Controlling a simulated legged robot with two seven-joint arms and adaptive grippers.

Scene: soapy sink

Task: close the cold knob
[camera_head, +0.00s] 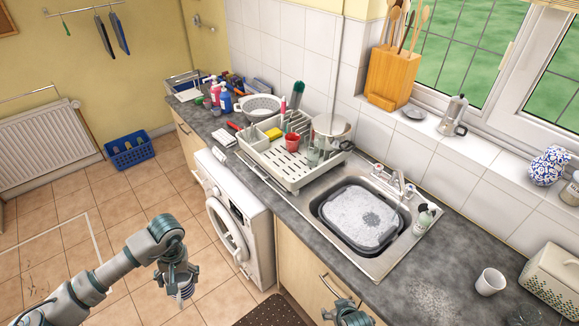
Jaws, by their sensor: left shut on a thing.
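The tap (398,181) stands at the back edge of the sink, with one knob (377,169) on its left and another knob (410,190) on its right. The left one seems to have a reddish mark. Which knob is cold, and how far each is turned, is too small to tell. My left gripper (184,290) hangs over the floor in front of the washing machine, far from the tap. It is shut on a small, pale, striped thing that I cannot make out. My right gripper (347,314) is cut off at the bottom edge, below the sink, its fingers hidden.
A grey basin (318,208) with foamy water sits in the sink (378,268). A soap bottle (424,219) stands right of it. A dish rack (268,170) with a pot (331,130) is on the left. A white mug (490,281) stands on the right counter.

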